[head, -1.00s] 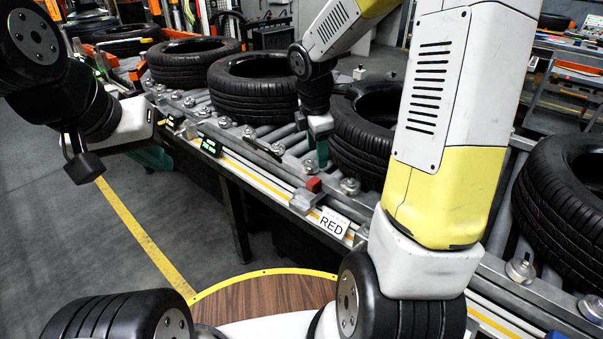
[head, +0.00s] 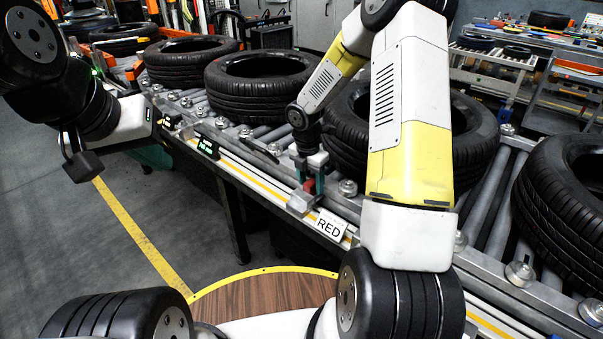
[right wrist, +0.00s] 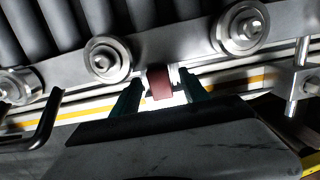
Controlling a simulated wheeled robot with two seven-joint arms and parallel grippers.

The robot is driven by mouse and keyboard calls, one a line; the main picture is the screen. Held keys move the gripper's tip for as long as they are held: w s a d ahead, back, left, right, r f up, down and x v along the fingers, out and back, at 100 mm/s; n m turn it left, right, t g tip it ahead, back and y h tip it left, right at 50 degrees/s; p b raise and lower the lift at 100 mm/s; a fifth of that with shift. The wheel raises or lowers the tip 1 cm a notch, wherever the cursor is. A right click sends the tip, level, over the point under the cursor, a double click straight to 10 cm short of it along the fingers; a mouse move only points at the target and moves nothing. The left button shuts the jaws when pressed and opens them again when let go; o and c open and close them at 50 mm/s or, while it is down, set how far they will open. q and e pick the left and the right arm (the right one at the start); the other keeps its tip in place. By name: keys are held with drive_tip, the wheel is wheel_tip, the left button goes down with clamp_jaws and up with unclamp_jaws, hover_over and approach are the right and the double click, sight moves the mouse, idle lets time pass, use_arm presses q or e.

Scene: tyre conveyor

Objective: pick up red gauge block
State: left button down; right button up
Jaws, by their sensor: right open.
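The red gauge block (head: 309,187) sits on a small grey holder (head: 301,201) on the conveyor's near rail, behind the RED label (head: 331,226). My right gripper (head: 308,175) points down at the block with its teal fingers open. In the right wrist view the red block (right wrist: 160,83) lies between the two open fingertips of my right gripper (right wrist: 161,92), with a finger on either side. I cannot tell whether they touch it.
Several tyres lie on the roller conveyor, one tyre (head: 410,130) just behind my right arm and another (head: 562,205) at the right. Metal rollers and knobs (head: 348,188) line the rail close to the block. The floor (head: 90,250) at left is clear.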

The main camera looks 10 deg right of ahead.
drive_tip(key=shift+f, duration=0.25)
clamp_jaws()
